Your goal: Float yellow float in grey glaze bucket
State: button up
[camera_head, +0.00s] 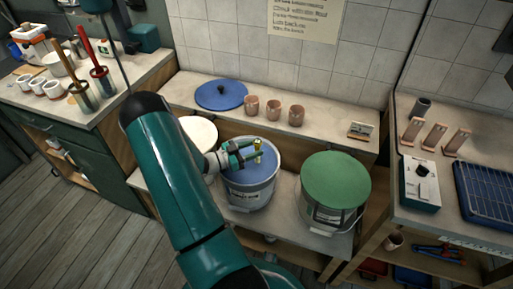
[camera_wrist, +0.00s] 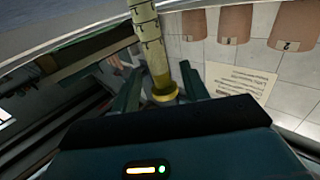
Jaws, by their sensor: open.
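The yellow float (camera_head: 258,146) stands about upright over the open middle bucket (camera_head: 249,194), which holds blue-grey glaze (camera_head: 252,172). I cannot tell how deep its lower end sits in the glaze. In the wrist view the float (camera_wrist: 147,32) shows a pale yellow stem with dark scale marks and a wider yellow end. My gripper (camera_head: 246,154) is at the float above the bucket. In the wrist view my gripper (camera_wrist: 160,88) has its fingers apart, one on each side of the float, with visible gaps.
A green-lidded bucket (camera_head: 336,182) stands to the right, and a white round top (camera_head: 199,132) to the left, partly behind my arm. A blue lid (camera_head: 220,95) and several clay cups (camera_head: 273,109) sit on the ledge behind. The right bench holds a blue rack (camera_head: 488,190).

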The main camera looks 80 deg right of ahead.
jog(key=v, duration=1.2)
jog(key=shift+w+f, duration=0.15)
jog(key=shift+w, duration=0.1)
jog(key=shift+a, duration=0.1)
